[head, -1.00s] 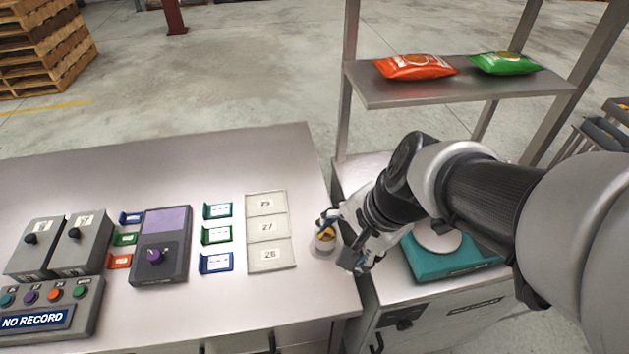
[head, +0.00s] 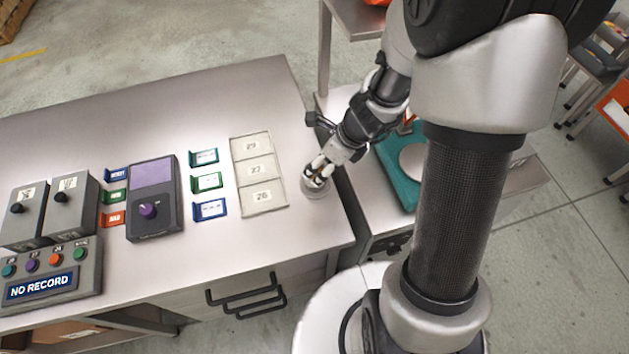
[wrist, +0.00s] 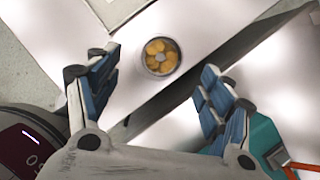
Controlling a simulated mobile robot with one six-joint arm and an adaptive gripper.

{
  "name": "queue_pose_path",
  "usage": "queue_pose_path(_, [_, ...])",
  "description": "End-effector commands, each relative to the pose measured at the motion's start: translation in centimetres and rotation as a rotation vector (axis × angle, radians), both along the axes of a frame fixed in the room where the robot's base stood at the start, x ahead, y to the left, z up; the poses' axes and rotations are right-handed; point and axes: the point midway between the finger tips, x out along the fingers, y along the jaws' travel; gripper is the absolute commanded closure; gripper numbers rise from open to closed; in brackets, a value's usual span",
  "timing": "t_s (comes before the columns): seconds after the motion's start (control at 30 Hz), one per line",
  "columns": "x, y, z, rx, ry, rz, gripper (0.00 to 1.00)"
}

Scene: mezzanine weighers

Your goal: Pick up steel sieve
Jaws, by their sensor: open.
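A small round steel container (wrist: 161,57) with yellow-brown pieces inside, which looks like the sieve, stands on the table in the wrist view. In the head view the same steel container (head: 316,188) is near the table's right edge, partly covered by my gripper (head: 318,172). In the wrist view my gripper (wrist: 158,84) is open, its blue-padded fingers wide apart. The container lies between the finger directions, a little beyond the tips, with nothing between the fingers. I cannot tell the height gap.
A numbered three-square plate (head: 257,172) lies just left of the container. A teal scale (head: 403,187) sits on the neighbouring bench, across a dark gap beside the table edge. A purple-screen device (head: 152,200) and small coloured holders stand farther left. The table's front right is clear.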

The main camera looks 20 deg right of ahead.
Motion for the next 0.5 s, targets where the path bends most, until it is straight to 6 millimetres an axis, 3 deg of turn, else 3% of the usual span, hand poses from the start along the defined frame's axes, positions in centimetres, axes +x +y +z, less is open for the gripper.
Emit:
queue_pose_path(0.03, [0.2, 0.3, -1.4, 0.001, 0.002, 0.001, 0.26])
queue_pose_path(0.1, [0.5, 0.5, -2.1, 0.0, 0.001, 0.0, 0.26])
queue_pose_path(0.37, [1.0, 0.8, -3.2, -0.001, -0.001, 0.001, 0.26])
queue_pose_path(0.5, [1.4, 1.0, -4.9, 0.0, 0.001, 0.0, 0.26])
